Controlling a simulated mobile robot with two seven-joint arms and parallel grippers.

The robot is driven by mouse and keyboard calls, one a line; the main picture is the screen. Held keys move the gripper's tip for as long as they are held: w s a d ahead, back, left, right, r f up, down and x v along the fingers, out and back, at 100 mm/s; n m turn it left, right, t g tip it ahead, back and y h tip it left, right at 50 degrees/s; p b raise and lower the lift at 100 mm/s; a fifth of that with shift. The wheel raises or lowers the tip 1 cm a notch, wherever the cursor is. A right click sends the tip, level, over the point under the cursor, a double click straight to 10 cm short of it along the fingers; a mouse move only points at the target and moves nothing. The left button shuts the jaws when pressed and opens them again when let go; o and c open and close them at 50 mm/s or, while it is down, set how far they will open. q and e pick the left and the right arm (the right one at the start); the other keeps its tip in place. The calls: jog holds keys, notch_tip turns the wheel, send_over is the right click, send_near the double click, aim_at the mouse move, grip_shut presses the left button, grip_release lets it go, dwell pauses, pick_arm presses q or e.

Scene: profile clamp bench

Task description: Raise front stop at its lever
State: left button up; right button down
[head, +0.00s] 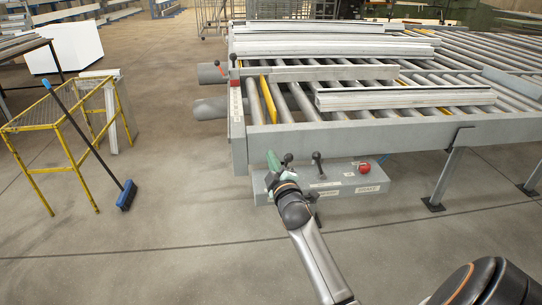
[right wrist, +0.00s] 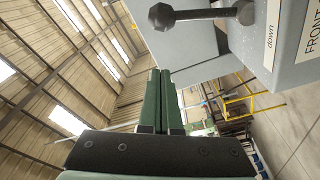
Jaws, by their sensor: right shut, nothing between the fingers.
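A grey control box (head: 345,182) hangs below the bench's near edge. Two dark levers stand on it, one (head: 287,158) close to my right gripper and one (head: 317,157) further right. In the right wrist view a dark lever (right wrist: 205,14) with a rounded knob sits by labels reading "down" and "FRONT". My right gripper (head: 272,160), with green fingers, is at the box's left end. Its fingers (right wrist: 161,75) are shut and empty, apart from the lever. A yellow bar (head: 268,98) stands among the rollers; I cannot tell whether it is the front stop. My left gripper is out of view.
A red button (head: 364,168) sits on the box's right part. Metal profiles (head: 405,97) lie on the roller bench (head: 390,132). A yellow frame (head: 45,122) and a blue broom (head: 126,195) stand to the left. The floor between is clear.

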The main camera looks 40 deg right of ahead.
jog(key=v, duration=0.8)
jog(key=shift+d, duration=0.2)
jog(key=s+a+f+m+g+y, duration=0.1)
jog(key=s+a+f+g+y, duration=0.2)
jog(key=a+f, duration=0.4)
jog(key=s+a+f+m+g+y, duration=0.1)
jog(key=s+a+f+y, duration=0.3)
jog(key=f, duration=0.5)
jog(key=s+a+f+m+g+y, duration=0.3)
jog(key=s+a+f+g, duration=0.1)
jog(key=s+a+f, duration=0.6)
jog(key=s+a+p, duration=0.1)
jog(key=s+a, duration=0.2)
jog(key=s, duration=0.2)
jog(key=shift+a+f, duration=0.2)
jog(key=shift+f, duration=0.2)
